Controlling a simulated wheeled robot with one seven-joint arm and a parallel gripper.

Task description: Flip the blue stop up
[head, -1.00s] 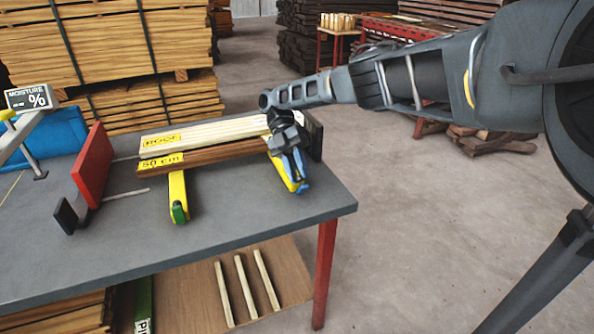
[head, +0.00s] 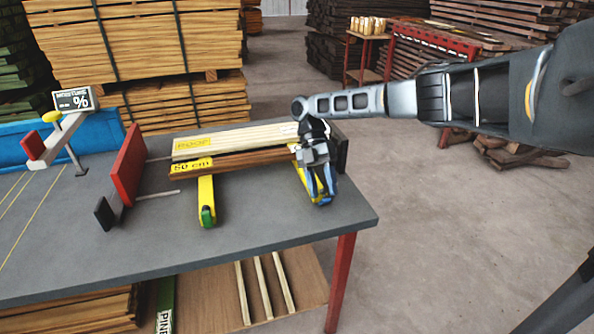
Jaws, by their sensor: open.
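Two yellow arms lie on the grey table (head: 240,248), sticking out toward the front from the stacked boards. The left yellow arm (head: 206,190) ends in a green tip (head: 207,216). The right yellow arm (head: 302,180) lies largely under my gripper. Blue shows at its front end, which I take for the blue stop (head: 326,199); it is small and partly hidden. My gripper (head: 322,188) points down over this end with its fingers apart. I cannot tell whether the fingers touch the stop.
A light board (head: 235,138) and a brown board marked 50 cm (head: 240,163) lie behind the arms. A red plate (head: 127,165) stands at their left, a dark block (head: 340,152) at their right. A moisture meter (head: 73,99) stands farther left. The front tabletop is clear.

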